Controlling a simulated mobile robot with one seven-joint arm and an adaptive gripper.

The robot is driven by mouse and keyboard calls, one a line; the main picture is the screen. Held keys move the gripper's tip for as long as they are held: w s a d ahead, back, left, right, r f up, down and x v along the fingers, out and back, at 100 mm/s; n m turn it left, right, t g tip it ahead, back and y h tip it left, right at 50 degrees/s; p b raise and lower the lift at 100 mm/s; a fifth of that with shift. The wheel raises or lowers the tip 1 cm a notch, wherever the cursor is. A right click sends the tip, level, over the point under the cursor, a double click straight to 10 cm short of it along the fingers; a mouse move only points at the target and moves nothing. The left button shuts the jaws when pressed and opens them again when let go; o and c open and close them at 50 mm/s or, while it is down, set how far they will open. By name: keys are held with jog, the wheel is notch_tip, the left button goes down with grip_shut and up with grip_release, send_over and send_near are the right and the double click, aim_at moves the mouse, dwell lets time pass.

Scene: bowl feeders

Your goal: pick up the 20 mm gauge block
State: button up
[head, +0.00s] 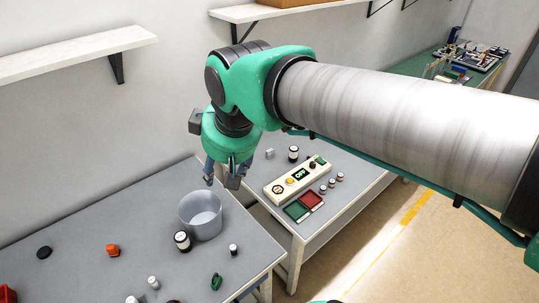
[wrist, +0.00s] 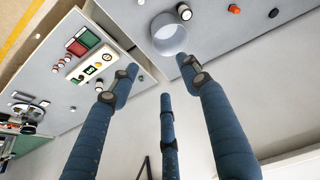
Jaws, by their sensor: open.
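A small light grey block (head: 269,153) sits on the back left of the right-hand table, and it looks like the gauge block. Its size cannot be read.
A grey bowl (head: 200,216) stands below my gripper, with a black-and-white jar (head: 182,241) beside it. A control box (head: 297,180), red and green trays (head: 304,206) and another jar (head: 293,153) stand on the right table. A gap separates the tables. Shelves hang above.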

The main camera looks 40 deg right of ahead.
jog(key=w+d+r+n+g+p, duration=0.15)
jog(key=w+d, duration=0.25)
jog(key=w, duration=0.5)
jog(key=w+d+n+b, duration=0.1)
jog(key=w+d+n, duration=0.2)
jog(key=w+d, duration=0.35)
jog(key=w+d+f+n+g+p, duration=0.1)
jog(key=w+d+f+n, duration=0.15)
jog(key=w+d, duration=0.45)
jog(key=w+d+f+n+p, duration=0.1)
jog(key=w+d+f, duration=0.3)
jog(key=w, duration=0.6)
jog(key=n+g+p, duration=0.1)
jog(key=n+g, duration=0.2)
jog(key=n, duration=0.5)
send_over(270, 154)
jog(key=w, duration=0.2)
notch_tip(270, 154, down, 32)
jog(key=shift+s+d+r+t, duration=0.1)
jog(key=shift+s+d+t, duration=0.15)
jog(key=shift+d, duration=0.05)
jog(key=shift+f, duration=4.3)
